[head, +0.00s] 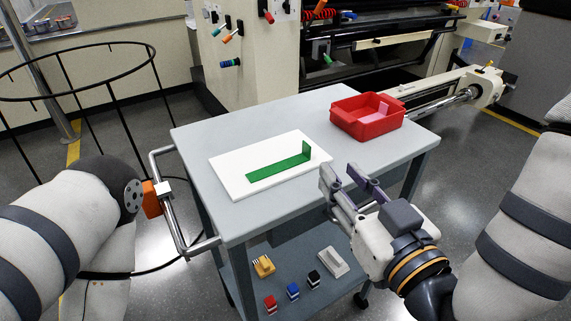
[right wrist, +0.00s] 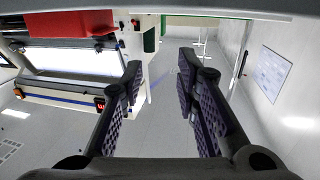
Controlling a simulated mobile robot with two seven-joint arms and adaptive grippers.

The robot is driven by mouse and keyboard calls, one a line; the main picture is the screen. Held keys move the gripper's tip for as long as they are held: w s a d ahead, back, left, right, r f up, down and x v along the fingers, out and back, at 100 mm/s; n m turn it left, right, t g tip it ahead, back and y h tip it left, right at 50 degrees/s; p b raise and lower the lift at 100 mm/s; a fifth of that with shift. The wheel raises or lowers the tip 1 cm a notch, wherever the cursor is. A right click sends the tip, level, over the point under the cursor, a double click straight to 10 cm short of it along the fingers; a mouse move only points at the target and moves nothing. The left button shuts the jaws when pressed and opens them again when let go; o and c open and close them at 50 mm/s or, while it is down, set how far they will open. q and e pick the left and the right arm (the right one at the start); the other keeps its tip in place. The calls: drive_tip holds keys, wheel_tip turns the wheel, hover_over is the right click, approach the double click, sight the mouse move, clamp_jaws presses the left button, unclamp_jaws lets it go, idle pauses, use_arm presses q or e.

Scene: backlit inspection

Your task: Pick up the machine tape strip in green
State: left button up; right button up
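The green tape strip (head: 279,168) lies along a white board (head: 232,180) on the grey cart. Its right end stands bent upright. My right gripper (head: 339,174) is just right of the board, near the cart's right front edge, apart from the strip. In the right wrist view (right wrist: 160,68) its two fingers are apart with nothing between them.
A red bin (head: 362,128) with a pink piece (head: 383,108) stands at the cart's back right. The grey cart top (head: 205,136) is otherwise clear. A metal handle (head: 178,226) juts out left, near a black wire hoop stand (head: 152,64). Small blocks sit on the lower shelf (head: 325,290).

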sight(310, 148)
drive_tip(key=x, duration=0.6)
drive_tip(key=f+x, duration=0.1)
drive_tip(key=x, duration=0.3)
drive_tip(key=shift+s+a+f, duration=0.1)
drive_tip(key=shift+a+f, duration=0.05)
drive_tip(key=shift+a, duration=0.05)
clamp_jaws()
